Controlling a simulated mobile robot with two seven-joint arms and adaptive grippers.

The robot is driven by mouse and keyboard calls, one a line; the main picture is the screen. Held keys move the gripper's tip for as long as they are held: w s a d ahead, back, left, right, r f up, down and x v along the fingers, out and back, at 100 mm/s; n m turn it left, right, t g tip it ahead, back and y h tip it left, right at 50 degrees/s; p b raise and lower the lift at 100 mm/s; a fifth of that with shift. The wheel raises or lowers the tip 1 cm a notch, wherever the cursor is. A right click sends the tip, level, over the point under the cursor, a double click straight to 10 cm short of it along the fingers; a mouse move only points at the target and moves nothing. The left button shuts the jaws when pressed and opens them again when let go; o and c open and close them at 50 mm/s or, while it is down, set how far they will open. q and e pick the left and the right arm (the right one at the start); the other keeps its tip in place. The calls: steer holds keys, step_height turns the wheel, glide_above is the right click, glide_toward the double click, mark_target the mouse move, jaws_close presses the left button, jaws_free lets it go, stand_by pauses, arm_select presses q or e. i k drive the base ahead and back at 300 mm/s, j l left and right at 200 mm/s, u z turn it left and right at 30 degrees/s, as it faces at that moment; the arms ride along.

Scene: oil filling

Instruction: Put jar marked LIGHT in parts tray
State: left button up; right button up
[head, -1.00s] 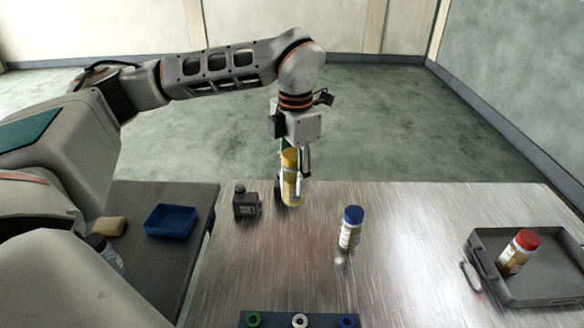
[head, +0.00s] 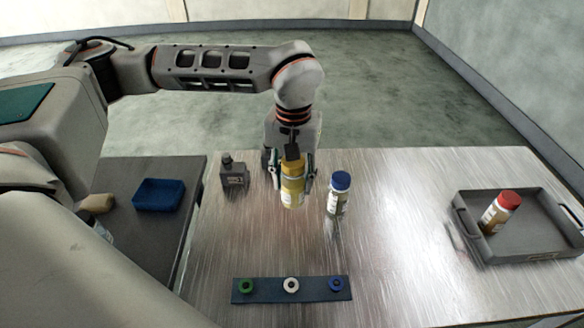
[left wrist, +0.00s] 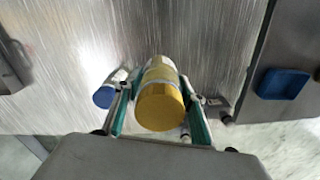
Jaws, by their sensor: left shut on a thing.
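My left gripper (head: 291,180) is shut on a jar with a yellow lid (head: 292,172), which hangs upright or nearly so over the metal table. In the left wrist view the yellow lid (left wrist: 160,106) sits between the two green-padded fingers (left wrist: 160,115). I cannot read the label on this jar. A jar with a blue lid (head: 338,195) stands just to the right of the held jar. The grey parts tray (head: 462,215) is at the right of the table, and a jar with a red lid (head: 499,213) stands in it. My right gripper is not in view.
A dark strip with green, white and blue rings (head: 315,290) lies at the front. A blue bin (head: 160,195) is on the dark side table. The table between the blue-lidded jar and the tray is clear.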

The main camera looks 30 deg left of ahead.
mark_target(541, 224)
steer(key=k, duration=0.45)
steer(key=k+z, duration=0.2)
steer(key=z, duration=0.75)
steer(key=i+z, duration=0.25)
steer(key=i, duration=0.75)
steer(key=i+j, duration=0.1)
steer(key=i, duration=0.9)
